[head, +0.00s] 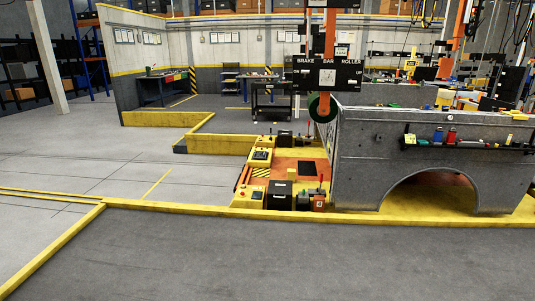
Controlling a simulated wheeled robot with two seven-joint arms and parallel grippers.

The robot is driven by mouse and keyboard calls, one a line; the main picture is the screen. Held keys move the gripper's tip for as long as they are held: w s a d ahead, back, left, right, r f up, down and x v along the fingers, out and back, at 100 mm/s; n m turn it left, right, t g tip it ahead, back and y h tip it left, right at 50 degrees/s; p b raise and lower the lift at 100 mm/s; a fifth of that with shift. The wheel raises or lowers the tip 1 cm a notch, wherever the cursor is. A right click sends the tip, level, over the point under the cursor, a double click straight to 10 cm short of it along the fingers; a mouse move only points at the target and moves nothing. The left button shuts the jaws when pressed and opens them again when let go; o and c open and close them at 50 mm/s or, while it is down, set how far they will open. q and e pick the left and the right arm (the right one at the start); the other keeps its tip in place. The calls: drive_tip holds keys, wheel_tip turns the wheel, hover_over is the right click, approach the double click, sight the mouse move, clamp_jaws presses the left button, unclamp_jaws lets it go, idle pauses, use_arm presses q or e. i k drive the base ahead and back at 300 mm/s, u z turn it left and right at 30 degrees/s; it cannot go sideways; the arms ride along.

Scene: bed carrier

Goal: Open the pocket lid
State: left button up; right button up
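No pocket lid can be made out for certain in the head view. A large grey metal bed side panel (365,160) with a wheel arch stands at the right on a yellow-edged platform. A shelf strip (470,144) with small red, green and yellow items runs along its face. A black box (279,195) sits on the platform left of the panel; whether it has a lid is too small to tell. Neither of my grippers is in view.
A yellow kerb (150,206) crosses the floor ahead, with bare dark floor (270,262) before it. A black sign reading BRAKE BAR ROLLER (302,76) hangs beside the panel. A dark cart (271,101) and a workbench (163,88) stand farther back. The left floor is open.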

sight(276, 188)
drive_tip(key=u, duration=0.75)
drive_tip(key=i, duration=3.75)
drive_tip(key=z, duration=1.85)
drive_tip(key=i, duration=0.9)
drive_tip(key=z, duration=0.8)
